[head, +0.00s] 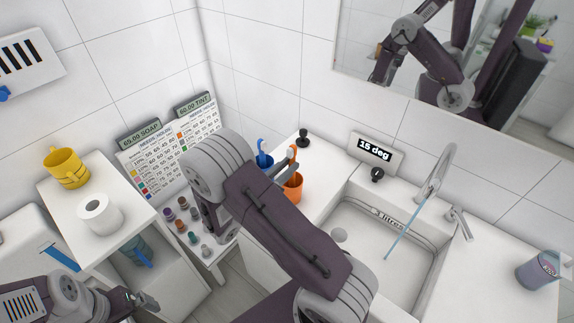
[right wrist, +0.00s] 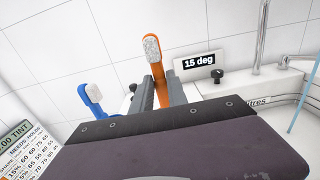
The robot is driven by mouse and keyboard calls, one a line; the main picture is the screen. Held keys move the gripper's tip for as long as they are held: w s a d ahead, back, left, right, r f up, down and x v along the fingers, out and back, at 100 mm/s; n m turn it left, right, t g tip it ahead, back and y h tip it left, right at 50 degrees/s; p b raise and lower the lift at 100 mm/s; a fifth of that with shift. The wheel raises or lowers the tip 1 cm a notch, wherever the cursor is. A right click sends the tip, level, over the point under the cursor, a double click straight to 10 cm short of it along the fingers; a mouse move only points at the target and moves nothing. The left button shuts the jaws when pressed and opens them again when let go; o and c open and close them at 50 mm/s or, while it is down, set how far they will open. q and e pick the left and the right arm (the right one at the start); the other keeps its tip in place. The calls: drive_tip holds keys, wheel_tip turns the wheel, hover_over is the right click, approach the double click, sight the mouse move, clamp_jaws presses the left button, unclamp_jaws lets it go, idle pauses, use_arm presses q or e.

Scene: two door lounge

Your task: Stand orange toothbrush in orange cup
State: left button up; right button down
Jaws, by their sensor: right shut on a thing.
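The orange toothbrush (head: 291,152) stands roughly upright, bristle head up, between the fingers of my right gripper (head: 284,167). In the right wrist view the toothbrush (right wrist: 156,62) leans slightly and the fingers (right wrist: 164,95) close on its handle. The orange cup (head: 293,189) stands on the counter left of the sink, right under the gripper. The handle's lower end is hidden, so I cannot tell whether it is inside the cup. My left gripper (head: 149,302) is low at the left, far from the cup; its finger gap is unclear.
A blue toothbrush (head: 261,147) stands in a blue cup (head: 265,160) just left of the orange cup. The sink (head: 385,245) with running water lies to the right. A purple cup (head: 538,270) is far right. A shelf (head: 75,195) holds yellow cups and a paper roll.

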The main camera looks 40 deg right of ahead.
drive_tip(key=shift+f, duration=0.5)
drive_tip(key=c, duration=1.2)
unclamp_jaws()
drive_tip(key=shift+c, duration=0.2)
drive_tip(key=b+v, duration=0.1)
drive_tip(key=v, duration=0.8)
drive_tip(key=shift+r, duration=0.1)
